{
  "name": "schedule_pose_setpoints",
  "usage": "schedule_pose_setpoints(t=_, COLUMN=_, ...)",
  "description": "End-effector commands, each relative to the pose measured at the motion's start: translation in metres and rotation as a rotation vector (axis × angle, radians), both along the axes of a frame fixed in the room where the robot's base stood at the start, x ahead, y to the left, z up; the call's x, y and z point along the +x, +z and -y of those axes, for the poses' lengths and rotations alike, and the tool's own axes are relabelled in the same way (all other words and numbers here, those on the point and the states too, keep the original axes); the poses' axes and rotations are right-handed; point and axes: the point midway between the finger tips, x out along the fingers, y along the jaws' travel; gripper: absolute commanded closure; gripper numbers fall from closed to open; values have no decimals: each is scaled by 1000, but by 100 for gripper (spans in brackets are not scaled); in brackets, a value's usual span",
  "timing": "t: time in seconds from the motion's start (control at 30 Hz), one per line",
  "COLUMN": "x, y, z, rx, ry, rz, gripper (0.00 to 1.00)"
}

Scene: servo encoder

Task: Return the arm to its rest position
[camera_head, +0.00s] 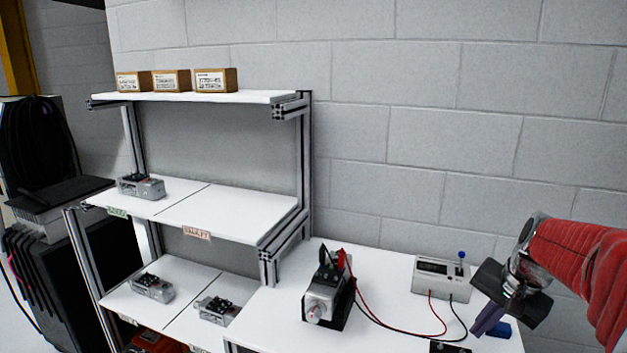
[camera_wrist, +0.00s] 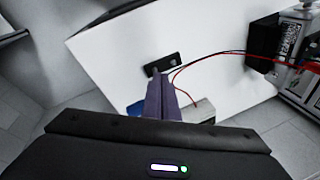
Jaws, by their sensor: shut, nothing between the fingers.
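My gripper (camera_head: 476,333) is at the right of the head view, at the end of my red-sleeved arm. Its purple fingers are together and empty, pointing down and to the left over the right end of the white bench (camera_head: 390,338). In the wrist view the shut fingers (camera_wrist: 158,78) are at the centre, with the tips seen near a small black block (camera_wrist: 162,64). The picture does not settle whether they touch it.
A tester box (camera_head: 440,277) with a blue-topped lever stands behind my gripper, wired to a servo motor (camera_head: 326,298) at mid-bench. A blue object (camera_head: 500,330) lies beside the fingers. Shelves at left hold servo units (camera_head: 141,187) and cardboard boxes (camera_head: 171,80).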

Motion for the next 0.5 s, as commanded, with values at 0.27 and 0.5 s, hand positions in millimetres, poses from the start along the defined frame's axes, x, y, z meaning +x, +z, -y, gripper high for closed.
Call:
schedule_pose_setpoints(t=0.27, x=-53, y=3, z=-53, rx=-131, ry=248, rz=3, gripper=100)
schedule_pose_setpoints(t=0.5, x=-98, y=0, z=-89, rx=-229, ry=426, rz=15, gripper=100)
